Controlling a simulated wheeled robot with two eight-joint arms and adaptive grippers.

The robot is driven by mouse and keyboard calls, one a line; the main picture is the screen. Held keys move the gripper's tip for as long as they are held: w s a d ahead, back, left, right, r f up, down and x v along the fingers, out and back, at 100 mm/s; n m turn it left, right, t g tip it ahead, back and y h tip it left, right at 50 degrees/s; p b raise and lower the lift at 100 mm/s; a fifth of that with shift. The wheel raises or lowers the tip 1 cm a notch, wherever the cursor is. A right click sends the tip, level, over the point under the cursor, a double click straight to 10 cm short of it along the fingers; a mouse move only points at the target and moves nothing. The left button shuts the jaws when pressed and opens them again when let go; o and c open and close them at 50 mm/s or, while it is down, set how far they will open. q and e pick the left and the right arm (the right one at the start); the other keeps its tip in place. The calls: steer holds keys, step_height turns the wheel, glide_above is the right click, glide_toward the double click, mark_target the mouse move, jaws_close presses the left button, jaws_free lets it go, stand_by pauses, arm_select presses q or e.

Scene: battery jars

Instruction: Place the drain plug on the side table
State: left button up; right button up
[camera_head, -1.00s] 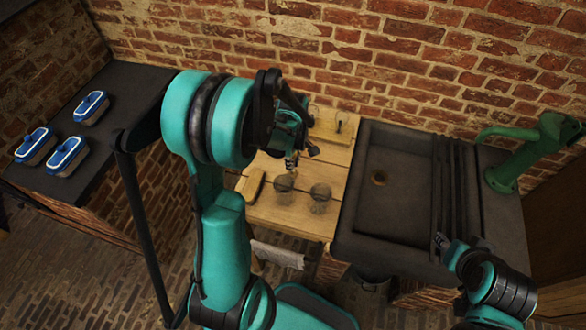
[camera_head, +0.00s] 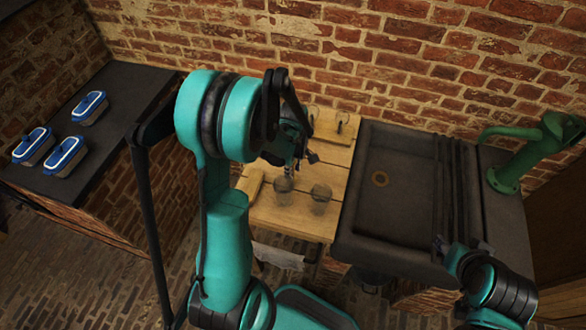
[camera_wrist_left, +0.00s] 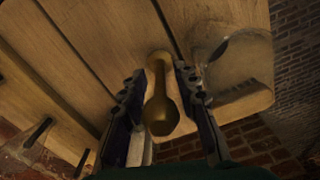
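The brass drain plug (camera_wrist_left: 161,112) shows in the left wrist view, with a rounded knob toward the camera and a narrower stem reaching to the wooden side table (camera_wrist_left: 95,35). My left gripper (camera_wrist_left: 160,75) has a finger on each side of it, with a visible gap on both sides, so it looks open around the plug. In the head view the left gripper (camera_head: 297,160) is over the side table (camera_head: 318,227), and the plug is mostly hidden there. My right gripper (camera_head: 440,246) is by the sink's front right edge; its fingers are too small to judge.
Two glass jars (camera_head: 320,193) stand close to the left gripper on the side table; one also shows in the wrist view (camera_wrist_left: 240,65). The dark sink (camera_head: 400,210) with a brass drain ring (camera_head: 380,179) is to the right, beside a green pump (camera_head: 520,160). Blue-lidded boxes (camera_head: 66,156) stand at left.

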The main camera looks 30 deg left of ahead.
arm_select(q)
steer(key=shift+r, duration=0.45)
step_height(320, 180, up, 11)
steer(key=p, duration=0.3)
steer(key=shift+r, duration=0.2)
steer(key=s+d+r+m+t, duration=0.7)
steer(key=s+d+r+m, duration=0.2)
steer(key=m, duration=0.8)
steer(key=shift+s+d+r+m, duration=0.25)
steer(key=shift+s+d+m, duration=0.05)
steer(key=shift+s+d, duration=0.6)
steer(key=shift+f, duration=0.1)
step_height(320, 180, down, 10)
steer(key=b, duration=1)
